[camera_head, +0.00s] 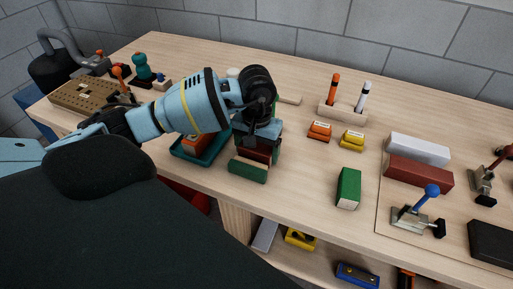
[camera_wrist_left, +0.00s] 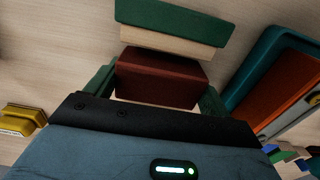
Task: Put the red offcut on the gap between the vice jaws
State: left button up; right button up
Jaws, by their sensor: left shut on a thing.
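The red offcut (camera_head: 262,148) is a dark red block held in my left gripper (camera_head: 262,138), which is shut on it. In the left wrist view the red offcut (camera_wrist_left: 162,77) lies between green pieces on either side. The front vice jaw (camera_head: 248,171) is green with a pale wooden face, just in front of the offcut. This jaw also shows in the left wrist view (camera_wrist_left: 175,22). The rest of the vice is mostly hidden under the gripper. I cannot tell whether the offcut touches the jaws. My right gripper is out of view.
A teal tray (camera_head: 180,151) with an orange item stands close on the left. A green block (camera_head: 348,187) stands to the right. Orange (camera_head: 319,131) and yellow (camera_head: 352,140) blocks and a pen holder (camera_head: 342,112) are behind. The clamp board (camera_head: 392,246) is far right.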

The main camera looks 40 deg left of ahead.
pick_arm(q)
jog(key=shift+f, duration=0.2)
jog(key=o, duration=0.9)
notch_tip(320, 180, up, 12)
jog(key=shift+r, duration=0.2)
